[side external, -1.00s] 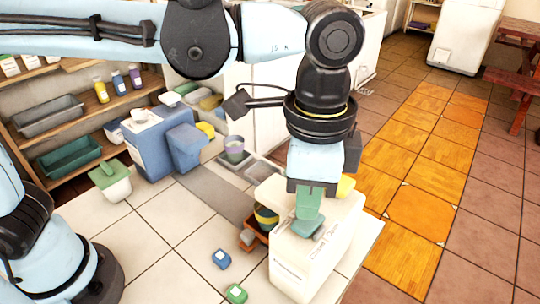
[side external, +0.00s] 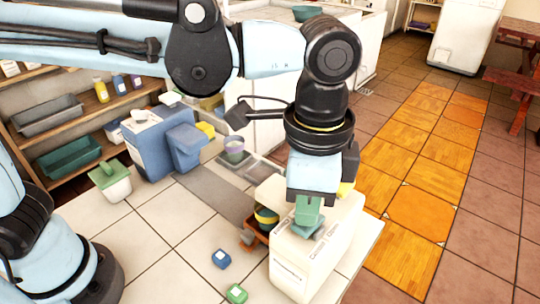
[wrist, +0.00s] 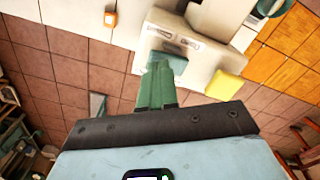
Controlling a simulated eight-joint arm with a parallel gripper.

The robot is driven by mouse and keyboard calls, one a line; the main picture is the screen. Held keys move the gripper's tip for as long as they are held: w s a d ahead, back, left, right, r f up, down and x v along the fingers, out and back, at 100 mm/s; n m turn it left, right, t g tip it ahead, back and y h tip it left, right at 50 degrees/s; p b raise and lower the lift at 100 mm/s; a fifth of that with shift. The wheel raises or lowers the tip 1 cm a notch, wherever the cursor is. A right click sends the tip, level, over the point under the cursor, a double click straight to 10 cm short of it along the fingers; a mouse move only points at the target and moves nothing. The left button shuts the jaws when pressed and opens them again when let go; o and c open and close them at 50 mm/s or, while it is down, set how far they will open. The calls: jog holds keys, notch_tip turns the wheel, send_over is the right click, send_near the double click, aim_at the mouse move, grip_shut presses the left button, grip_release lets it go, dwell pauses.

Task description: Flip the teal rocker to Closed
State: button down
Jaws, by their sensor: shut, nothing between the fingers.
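The teal rocker (side external: 307,231) sits on top of a cream box (side external: 290,262) at the lower middle of the side view. My gripper (side external: 306,216) has green fingers pointing down, close above or touching the rocker; I cannot tell which. The fingers are shut with nothing between them. In the wrist view my gripper (wrist: 159,68) reaches towards the box (wrist: 190,22), and part of the rocker (wrist: 172,48) shows just beyond the fingertips. The fingers hide much of the rocker, so its tilt is unclear. Small printed labels on the box are too blurred to read.
A yellow part (side external: 346,188) projects by the box. An orange tray (side external: 250,228) with a round container stands left of it. Small blue (side external: 221,259) and green (side external: 237,293) blocks lie in front. A blue bin (side external: 150,150) stands behind left. Bare tiles lie at front left.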

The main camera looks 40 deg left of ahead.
jog(key=shift+f, duration=0.55)
dwell(0.4)
jog(key=shift+r, duration=3.55)
jog(key=a+f+n+t, duration=0.3)
jog(key=a+f+n, duration=0.2)
jog(key=a, duration=0.8)
jog(key=w+a+f+n+t, duration=0.1)
jog(key=a+f+n+t, duration=0.3)
jog(key=a, duration=1)
jog(key=f+n, duration=0.1)
jog(key=n, duration=0.2)
jog(key=shift+w+a, duration=0.3)
